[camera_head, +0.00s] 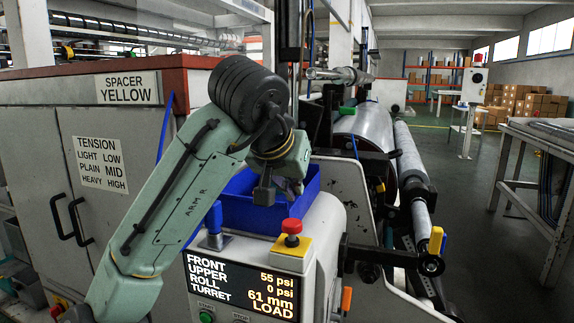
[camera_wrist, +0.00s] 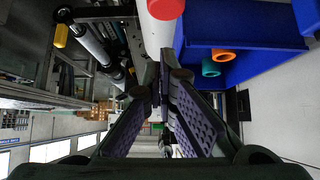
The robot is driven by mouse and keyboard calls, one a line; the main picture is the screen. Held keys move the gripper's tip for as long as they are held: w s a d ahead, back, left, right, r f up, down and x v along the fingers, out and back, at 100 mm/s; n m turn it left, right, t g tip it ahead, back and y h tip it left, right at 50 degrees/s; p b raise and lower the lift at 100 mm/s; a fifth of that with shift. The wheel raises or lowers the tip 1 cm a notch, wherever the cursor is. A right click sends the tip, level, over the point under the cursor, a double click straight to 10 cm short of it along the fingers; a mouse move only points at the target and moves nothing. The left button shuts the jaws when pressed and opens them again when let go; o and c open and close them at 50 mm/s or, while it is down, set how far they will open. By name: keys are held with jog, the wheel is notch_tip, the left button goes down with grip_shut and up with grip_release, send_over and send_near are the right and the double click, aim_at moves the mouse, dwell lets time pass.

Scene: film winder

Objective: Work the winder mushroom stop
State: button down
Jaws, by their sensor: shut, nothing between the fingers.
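The mushroom stop (camera_head: 291,226) is a red cap on a yellow block, on top of the white console (camera_head: 322,225). In the head view my gripper (camera_head: 264,194) points down above and to the left of the cap, apart from it in the picture. In the wrist view the fingers of my gripper (camera_wrist: 163,80) meet at their tips with nothing between them. A red round cap (camera_wrist: 165,7), which looks like the stop, is cut off by the top edge there. How far the tips are from it is hard to tell.
A blue bin (camera_head: 240,214) sits behind the stop; orange (camera_wrist: 223,55) and teal (camera_wrist: 211,69) rings lie in it. A blue knob (camera_head: 214,222) stands left of the stop. The display (camera_head: 241,287) reads 55 psi, 0 psi, 61 mm, LOAD. Rollers (camera_head: 410,155) stand at right.

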aim_at(297, 220)
jog(key=shift+f, duration=2)
notch_tip(297, 220, down, 2)
jog(key=shift+f+b, duration=0.2)
jog(key=shift+b, duration=0.35)
jog(key=shift+r, duration=0.1)
